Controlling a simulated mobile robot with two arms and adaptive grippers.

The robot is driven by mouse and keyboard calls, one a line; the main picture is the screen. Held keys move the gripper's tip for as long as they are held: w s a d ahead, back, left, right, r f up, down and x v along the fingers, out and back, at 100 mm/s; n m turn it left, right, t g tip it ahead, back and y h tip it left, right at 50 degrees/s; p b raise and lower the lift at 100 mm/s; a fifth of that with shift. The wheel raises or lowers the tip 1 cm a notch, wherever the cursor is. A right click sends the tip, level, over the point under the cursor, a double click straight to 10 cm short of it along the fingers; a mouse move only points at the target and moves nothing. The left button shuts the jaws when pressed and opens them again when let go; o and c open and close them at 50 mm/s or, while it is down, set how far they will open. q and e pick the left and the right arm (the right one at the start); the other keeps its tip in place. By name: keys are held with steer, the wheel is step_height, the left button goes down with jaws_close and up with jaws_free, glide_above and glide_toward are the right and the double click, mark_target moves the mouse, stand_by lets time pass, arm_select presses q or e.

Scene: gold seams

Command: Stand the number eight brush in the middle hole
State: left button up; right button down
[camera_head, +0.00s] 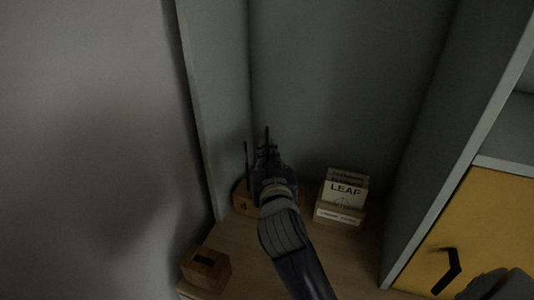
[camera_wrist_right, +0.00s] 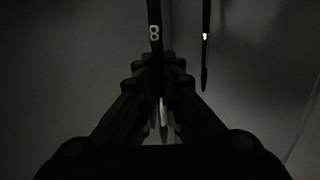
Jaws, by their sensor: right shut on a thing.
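My right gripper (camera_head: 268,160) is shut on the number eight brush (camera_wrist_right: 156,32), a dark, thin brush with a white 8 on its handle. In the head view the brush's dark upper end (camera_head: 267,134) rises above the jaws. In the right wrist view the brush runs down between the fingers (camera_wrist_right: 158,100), with a pale part below. A wooden block (camera_head: 240,203) marked 4 stands at the back left, partly behind my gripper. Its holes are hidden, the middle one included. A second dark brush (camera_head: 246,158) stands upright just left of my gripper; it also shows in the right wrist view (camera_wrist_right: 205,60).
Stacked boxes reading LEAF (camera_head: 345,192) stand right of my gripper. A small wooden block with a dark opening (camera_head: 206,269) sits at the front left. Cabinet walls close in left, back and right. A yellow door (camera_head: 478,225) with a black handle is at right.

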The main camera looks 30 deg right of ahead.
steer(key=shift+f, duration=0.15)
steer(key=shift+f+b, duration=0.4)
steer(key=shift+f, duration=0.15)
steer(key=shift+f+b, duration=1.15)
steer(key=shift+f, duration=0.4)
